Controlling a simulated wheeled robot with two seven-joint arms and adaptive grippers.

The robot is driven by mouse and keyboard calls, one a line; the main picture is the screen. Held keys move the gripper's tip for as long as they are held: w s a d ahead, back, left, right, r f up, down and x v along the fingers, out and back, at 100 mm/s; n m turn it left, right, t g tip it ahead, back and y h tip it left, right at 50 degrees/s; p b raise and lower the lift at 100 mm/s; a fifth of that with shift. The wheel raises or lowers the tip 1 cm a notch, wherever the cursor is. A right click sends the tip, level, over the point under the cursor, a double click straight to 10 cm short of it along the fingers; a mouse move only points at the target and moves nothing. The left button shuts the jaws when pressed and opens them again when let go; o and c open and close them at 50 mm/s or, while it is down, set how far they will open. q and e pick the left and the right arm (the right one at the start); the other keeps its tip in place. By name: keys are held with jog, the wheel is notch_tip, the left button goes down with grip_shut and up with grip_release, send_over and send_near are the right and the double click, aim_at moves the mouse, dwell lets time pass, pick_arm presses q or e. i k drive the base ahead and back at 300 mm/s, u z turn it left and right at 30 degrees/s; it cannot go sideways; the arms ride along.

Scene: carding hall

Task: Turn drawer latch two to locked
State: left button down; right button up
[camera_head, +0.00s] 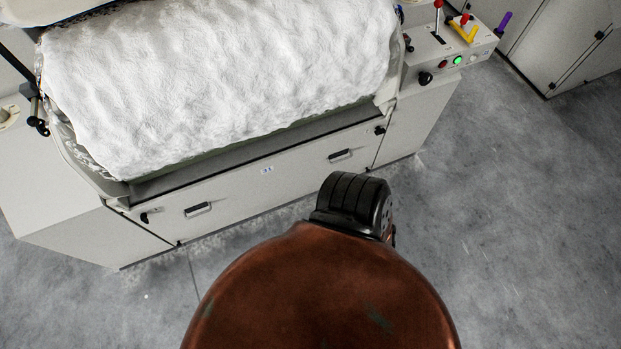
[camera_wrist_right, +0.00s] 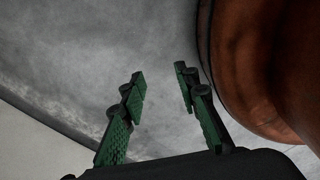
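A wide drawer (camera_head: 240,198) with two recessed handles spans the front of a pale machine in the head view. A small dark latch (camera_head: 146,216) is at the drawer's left end. Another dark latch (camera_head: 379,130) is at its right end. I cannot read which is number two or how either is set. My right gripper (camera_wrist_right: 160,76) shows in the right wrist view, with green-padded fingers apart and nothing between them. It is not seen near the drawer. My left gripper is in neither view.
White fibre (camera_head: 220,80) fills the machine top. A control panel (camera_head: 450,45) with levers, a lit green button and a black knob (camera_head: 425,78) is at right. A grey cabinet (camera_head: 570,40) stands at far right. Grey floor (camera_head: 510,210) is clear on the right.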

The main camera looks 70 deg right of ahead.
aim_at(379, 131)
jog(key=z, duration=2.3)
jog(key=i, duration=0.3)
jog(key=z, duration=0.75)
jog(key=i, duration=0.7)
jog(key=z, duration=1.75)
jog(key=k, duration=0.5)
jog(key=u, duration=1.35)
